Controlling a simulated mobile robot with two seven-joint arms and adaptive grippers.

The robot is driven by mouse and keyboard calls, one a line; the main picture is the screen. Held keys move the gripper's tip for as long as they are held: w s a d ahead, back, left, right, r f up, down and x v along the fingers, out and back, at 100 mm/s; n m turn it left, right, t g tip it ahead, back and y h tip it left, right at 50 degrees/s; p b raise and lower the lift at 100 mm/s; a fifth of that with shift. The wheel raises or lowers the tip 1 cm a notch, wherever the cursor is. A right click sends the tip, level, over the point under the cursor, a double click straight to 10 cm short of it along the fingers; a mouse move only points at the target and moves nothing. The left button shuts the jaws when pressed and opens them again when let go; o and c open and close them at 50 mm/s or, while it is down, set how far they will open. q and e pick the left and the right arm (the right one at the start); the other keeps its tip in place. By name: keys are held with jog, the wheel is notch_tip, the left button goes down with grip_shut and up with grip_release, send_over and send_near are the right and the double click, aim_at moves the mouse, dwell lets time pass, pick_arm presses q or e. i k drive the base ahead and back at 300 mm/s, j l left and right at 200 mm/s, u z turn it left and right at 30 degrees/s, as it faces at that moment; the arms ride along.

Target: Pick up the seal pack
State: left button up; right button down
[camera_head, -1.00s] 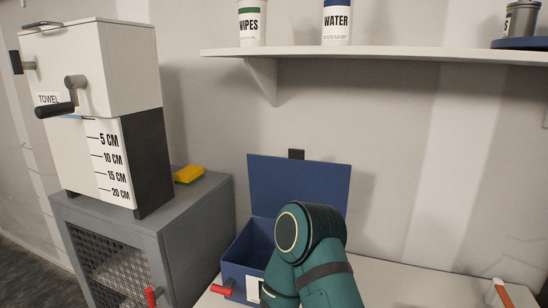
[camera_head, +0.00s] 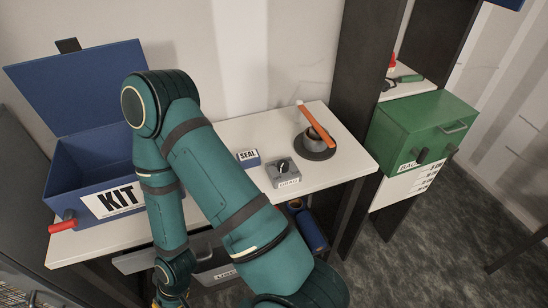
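The seal pack (camera_head: 248,158), a small blue and white block marked SEAL, lies on the white bench top (camera_head: 232,130). It is just right of one of my green arms, whose upper link passes close by it in the picture. My other arm is not seen. Neither gripper shows clearly, and nothing is seen touching the pack.
Right of the pack are a small grey labelled box (camera_head: 283,173) and a cup with an orange-handled tool (camera_head: 317,124). A green box (camera_head: 420,130) is on the dark rack at right.

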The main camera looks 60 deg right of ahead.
aim_at(250, 159)
jog(key=z, duration=1.8)
